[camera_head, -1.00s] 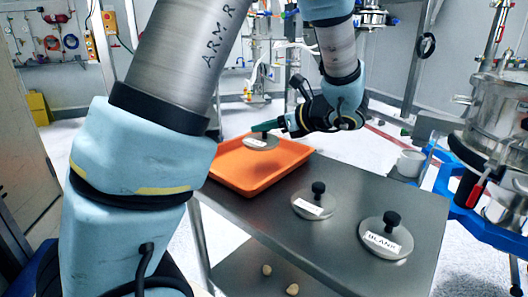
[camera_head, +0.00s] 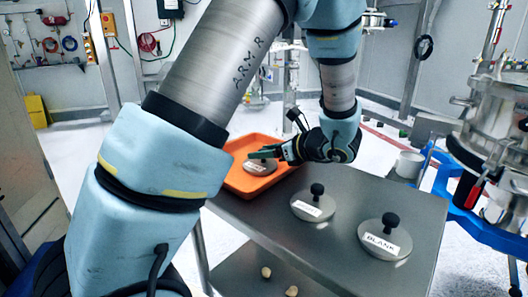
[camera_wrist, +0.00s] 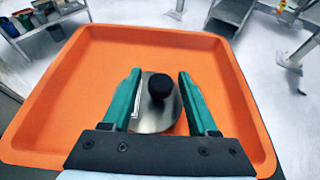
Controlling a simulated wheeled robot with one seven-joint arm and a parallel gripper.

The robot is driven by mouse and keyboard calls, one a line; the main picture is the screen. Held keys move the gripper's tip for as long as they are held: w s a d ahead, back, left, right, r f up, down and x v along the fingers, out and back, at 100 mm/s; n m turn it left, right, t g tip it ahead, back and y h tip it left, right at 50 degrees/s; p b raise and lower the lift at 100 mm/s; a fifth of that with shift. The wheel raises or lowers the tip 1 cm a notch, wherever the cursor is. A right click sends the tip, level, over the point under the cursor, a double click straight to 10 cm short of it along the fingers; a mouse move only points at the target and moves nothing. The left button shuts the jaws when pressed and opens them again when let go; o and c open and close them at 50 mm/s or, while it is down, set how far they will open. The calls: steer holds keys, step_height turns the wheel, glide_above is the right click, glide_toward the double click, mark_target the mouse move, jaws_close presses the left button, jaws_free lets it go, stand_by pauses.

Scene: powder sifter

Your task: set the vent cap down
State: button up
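The vent cap (camera_head: 262,167), a round grey metal disc with a white label and black knob, is in the orange tray (camera_head: 240,180). In the wrist view the cap (camera_wrist: 146,122) appears to lie on the floor of the tray (camera_wrist: 95,75), towards its near side. My gripper (camera_head: 265,152) is over the cap. In the wrist view its green fingers (camera_wrist: 158,98) are open on either side of the black knob, with a gap on both sides. The label is only partly visible there, and the disc's near edge is hidden by my gripper.
Two similar caps stand on the grey table: one labelled cap (camera_head: 312,207) in the middle and a BLANK cap (camera_head: 385,242) nearer the front right.

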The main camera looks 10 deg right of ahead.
steer(key=shift+o, duration=0.2)
steer(key=v, duration=1.1)
steer(key=shift+s+d+r, duration=0.15)
steer(key=shift+s+d, duration=0.05)
steer(key=shift+d, duration=0.05)
steer(key=shift+s+d, duration=0.1)
steer(key=shift+s, duration=0.05)
steer(key=shift+s, duration=0.1)
